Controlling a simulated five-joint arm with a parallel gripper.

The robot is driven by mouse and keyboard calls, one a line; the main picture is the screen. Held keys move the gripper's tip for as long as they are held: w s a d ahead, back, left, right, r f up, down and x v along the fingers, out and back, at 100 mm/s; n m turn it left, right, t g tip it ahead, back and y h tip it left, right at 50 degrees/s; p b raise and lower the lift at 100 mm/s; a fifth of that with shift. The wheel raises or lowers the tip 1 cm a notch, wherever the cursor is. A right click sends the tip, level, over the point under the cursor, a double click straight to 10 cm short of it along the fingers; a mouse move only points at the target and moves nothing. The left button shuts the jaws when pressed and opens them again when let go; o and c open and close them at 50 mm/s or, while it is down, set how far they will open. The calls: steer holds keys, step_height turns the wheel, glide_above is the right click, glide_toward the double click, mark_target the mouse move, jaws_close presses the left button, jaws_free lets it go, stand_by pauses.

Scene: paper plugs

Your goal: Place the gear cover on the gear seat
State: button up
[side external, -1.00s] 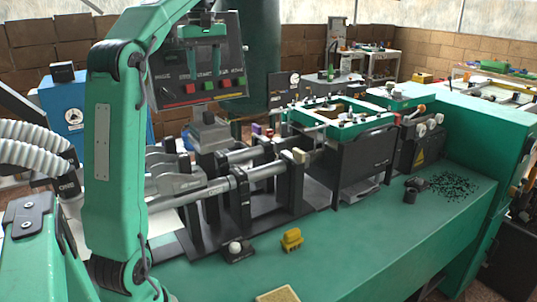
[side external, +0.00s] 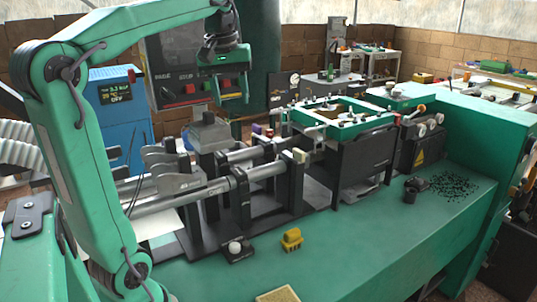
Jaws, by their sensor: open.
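My gripper (side external: 232,100) hangs in the air in front of the control panel, fingers pointing down and apart, with nothing between them. It is above and to the right of a grey block with a sloped top (side external: 208,131) on the machine. I cannot tell for sure which part is the gear cover or which is the gear seat. A small yellow part (side external: 291,239) stands on the green bench top, well below my gripper and apart from it.
The machine's rods and black brackets (side external: 240,200) fill the middle left. A green-framed unit (side external: 340,118) stands right of them. A black cup (side external: 412,188) and dark granules (side external: 453,186) lie on the bench (side external: 390,235). The bench front is mostly clear.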

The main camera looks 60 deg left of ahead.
steer(key=s+d+f+m+t, duration=0.2)
steer(key=s+d+f+m, duration=0.2)
steer(key=d+f, duration=0.4)
steer(key=s+d+f+m+t+h, duration=0.1)
steer(key=s+d+f+m, duration=0.3)
steer(key=d+f+m, duration=0.3)
steer(key=shift+s+d+f+t, duration=0.4)
steer(key=shift+d+f, duration=0.2)
steer(key=shift+f, duration=0.15)
